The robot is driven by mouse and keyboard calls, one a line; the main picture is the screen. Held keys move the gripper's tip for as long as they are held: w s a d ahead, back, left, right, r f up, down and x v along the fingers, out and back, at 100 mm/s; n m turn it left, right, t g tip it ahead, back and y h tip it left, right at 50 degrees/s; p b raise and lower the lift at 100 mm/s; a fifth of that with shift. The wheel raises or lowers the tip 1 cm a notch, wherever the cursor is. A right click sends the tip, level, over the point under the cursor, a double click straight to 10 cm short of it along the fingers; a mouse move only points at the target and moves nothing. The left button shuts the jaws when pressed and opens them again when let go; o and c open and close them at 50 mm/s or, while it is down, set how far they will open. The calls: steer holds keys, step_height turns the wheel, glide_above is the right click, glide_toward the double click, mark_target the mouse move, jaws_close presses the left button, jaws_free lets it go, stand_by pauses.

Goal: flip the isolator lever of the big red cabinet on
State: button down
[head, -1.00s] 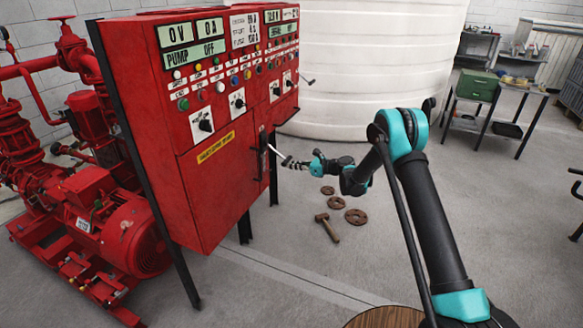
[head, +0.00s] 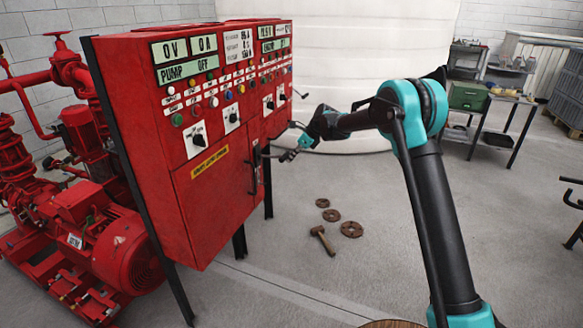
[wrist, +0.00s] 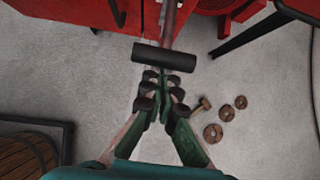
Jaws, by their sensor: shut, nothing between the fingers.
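The big red cabinet (head: 215,185) stands left of centre in the head view, its display reading 0 V, 0 A and PUMP OFF. Its isolator lever (head: 271,156) sticks out from the right part of the front, near a black door handle (head: 252,172). In the wrist view the lever's black crosswise grip (wrist: 165,57) and its rod run up towards the red cabinet. My gripper (head: 290,155) is at the lever's outer end. In the wrist view my gripper (wrist: 165,90) has its fingers together just below the grip, holding nothing. I cannot tell whether they touch it.
A second red panel (head: 275,75) adjoins behind, with another small lever (head: 300,94). A red pump motor (head: 115,245) stands left. A hammer (head: 322,240) and rusty flanges (head: 351,229) lie on the floor. A white tank (head: 375,60) is behind. Floor right of the cabinet is mostly clear.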

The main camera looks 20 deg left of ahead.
steer(key=r+h, duration=0.1)
steer(key=a+r+h, duration=0.1)
steer(key=r, duration=0.1)
steer(key=r+h, duration=0.1)
steer(key=shift+w+a+r+h, duration=0.1)
steer(key=shift+a+r+h, duration=0.25)
steer(key=shift+a+h, duration=0.05)
steer(key=shift+a+r, duration=0.15)
steer(key=shift+r, duration=0.3)
steer(key=shift+a+r, duration=0.3)
steer(key=shift+r, duration=0.05)
steer(key=shift+a, duration=0.1)
